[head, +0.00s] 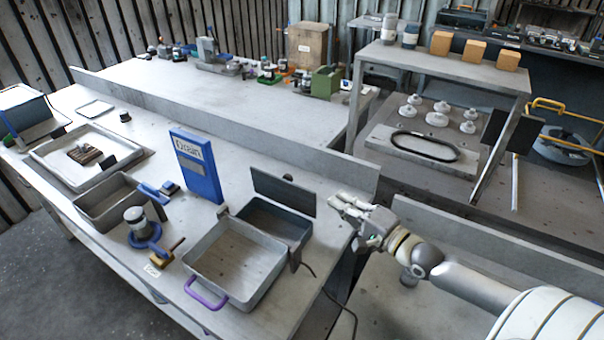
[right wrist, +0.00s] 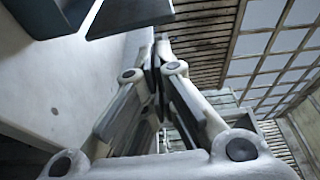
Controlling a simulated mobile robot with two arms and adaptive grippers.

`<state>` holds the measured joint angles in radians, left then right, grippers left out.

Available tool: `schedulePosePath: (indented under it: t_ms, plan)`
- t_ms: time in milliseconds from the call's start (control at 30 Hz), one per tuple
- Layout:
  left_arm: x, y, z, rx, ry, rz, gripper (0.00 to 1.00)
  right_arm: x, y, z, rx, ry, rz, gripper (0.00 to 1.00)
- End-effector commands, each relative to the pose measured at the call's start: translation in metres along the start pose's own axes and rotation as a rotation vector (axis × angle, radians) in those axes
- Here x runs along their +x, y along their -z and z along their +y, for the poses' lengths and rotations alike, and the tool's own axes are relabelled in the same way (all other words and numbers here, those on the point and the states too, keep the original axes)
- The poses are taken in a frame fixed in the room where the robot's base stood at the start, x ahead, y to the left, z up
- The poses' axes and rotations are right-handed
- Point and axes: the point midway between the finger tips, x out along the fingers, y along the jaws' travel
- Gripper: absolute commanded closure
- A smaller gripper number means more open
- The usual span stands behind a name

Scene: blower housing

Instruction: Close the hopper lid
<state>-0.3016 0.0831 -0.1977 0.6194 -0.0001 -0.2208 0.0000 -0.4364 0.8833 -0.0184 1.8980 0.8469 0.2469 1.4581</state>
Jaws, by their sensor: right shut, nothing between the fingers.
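The hopper (head: 268,222) looks to be the blue-grey open box on the bench. Its dark flat lid (head: 284,192) stands up, tilted, along the back edge, so the box is open. My right gripper (head: 340,205) is just right of the lid, apart from it in the head view. It is shut with nothing in it. In the right wrist view its fingers (right wrist: 158,55) meet, and a dark flat panel (right wrist: 130,14), probably the lid, hangs close above left of the tips. My left gripper is not in view.
A grey drawer-like tray (head: 236,262) with a purple handle sits in front of the hopper. A blue "Drain" sign (head: 196,165) stands to the left. A dark cable (head: 335,293) hangs at the bench's right edge. A low wall (head: 340,170) runs behind.

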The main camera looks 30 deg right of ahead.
Motion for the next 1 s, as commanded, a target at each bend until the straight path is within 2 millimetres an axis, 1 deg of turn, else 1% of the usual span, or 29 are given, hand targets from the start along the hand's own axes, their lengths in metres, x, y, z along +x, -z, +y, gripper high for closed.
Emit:
schedulePosePath:
  t_ms: [33, 333, 1000]
  plan:
    - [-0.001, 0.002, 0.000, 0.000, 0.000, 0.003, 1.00, 0.006, 0.001, -0.001, 0.000, 0.002, 0.002, 1.00]
    - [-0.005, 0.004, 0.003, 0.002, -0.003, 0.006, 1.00, 0.041, 0.001, -0.001, 0.000, 0.002, 0.001, 1.00]
    - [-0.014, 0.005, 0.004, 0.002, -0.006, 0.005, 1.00, 0.121, 0.001, -0.001, 0.001, 0.001, 0.001, 1.00]
